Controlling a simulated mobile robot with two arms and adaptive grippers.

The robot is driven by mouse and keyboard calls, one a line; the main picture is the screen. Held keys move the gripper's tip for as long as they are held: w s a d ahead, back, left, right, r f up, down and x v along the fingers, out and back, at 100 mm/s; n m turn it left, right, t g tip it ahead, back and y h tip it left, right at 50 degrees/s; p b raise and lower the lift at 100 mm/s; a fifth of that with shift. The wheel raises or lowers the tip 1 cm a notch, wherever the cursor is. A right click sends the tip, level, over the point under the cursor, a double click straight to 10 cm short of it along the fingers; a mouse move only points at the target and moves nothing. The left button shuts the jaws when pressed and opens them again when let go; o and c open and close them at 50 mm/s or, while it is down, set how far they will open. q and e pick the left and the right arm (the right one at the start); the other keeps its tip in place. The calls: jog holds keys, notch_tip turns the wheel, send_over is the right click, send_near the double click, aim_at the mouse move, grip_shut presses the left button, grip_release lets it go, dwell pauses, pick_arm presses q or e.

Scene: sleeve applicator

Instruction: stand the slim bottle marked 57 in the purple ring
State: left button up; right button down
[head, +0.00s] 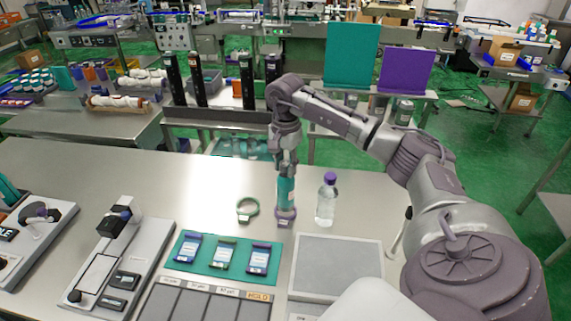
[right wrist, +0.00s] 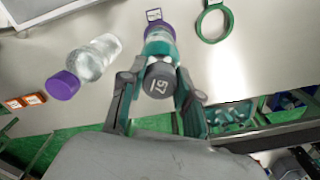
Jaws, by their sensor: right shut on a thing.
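The slim teal bottle (head: 286,190) has a grey cap (right wrist: 160,80) with a number that looks like 57, seen turned in the right wrist view. My right gripper (head: 286,160) is shut on its upper part from above, and the bottle is upright. The purple ring (head: 286,218) surrounds the bottle's lower end on the table; it also shows in the right wrist view (right wrist: 169,31). I cannot tell whether the bottle's base touches the table. My left gripper is not in view.
A clear bottle with a purple cap (head: 326,200) stands close on the right. An empty green ring (head: 247,210) lies to the left. A teal mat (head: 187,266) with several small packs and a grey pad (head: 337,267) are in front. The table's back left is clear.

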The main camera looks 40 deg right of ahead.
aim_at(285, 174)
jog(key=shift+f+b, duration=1.05)
jog(key=shift+f, duration=0.6)
jog(key=shift+c, duration=1.2)
grip_release()
jog(key=shift+r+p, duration=3.2)
jog(key=shift+r, duration=1.4)
jog(key=shift+f, duration=0.1)
